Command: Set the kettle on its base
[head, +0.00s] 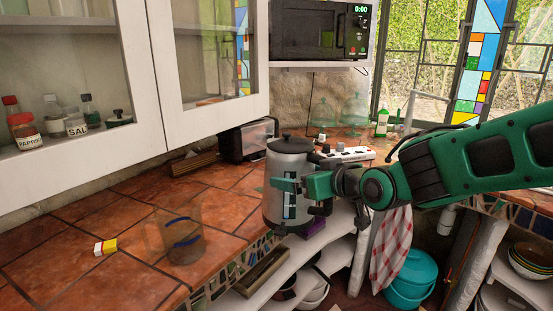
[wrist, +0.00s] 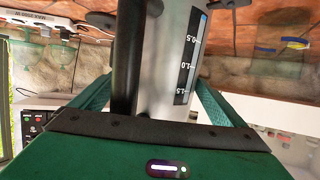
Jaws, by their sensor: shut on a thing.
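The kettle (head: 289,160) is a grey metal jug with a dark lid and a level window. It hangs upright in my gripper (head: 300,186) at the counter's front edge. My gripper is shut on it, with a green finger across its near side. In the wrist view the kettle's body (wrist: 163,75), with its scale marks, and its black handle (wrist: 127,55) lie between the two fingers. A flat dark disc (wrist: 100,20), which looks like the kettle's base, lies on the counter in the wrist view. I cannot make the base out in the head view; the kettle may hide it.
A toaster (head: 246,141) stands behind the kettle. A white power strip (head: 345,154) lies to its right. Open shelves are below.

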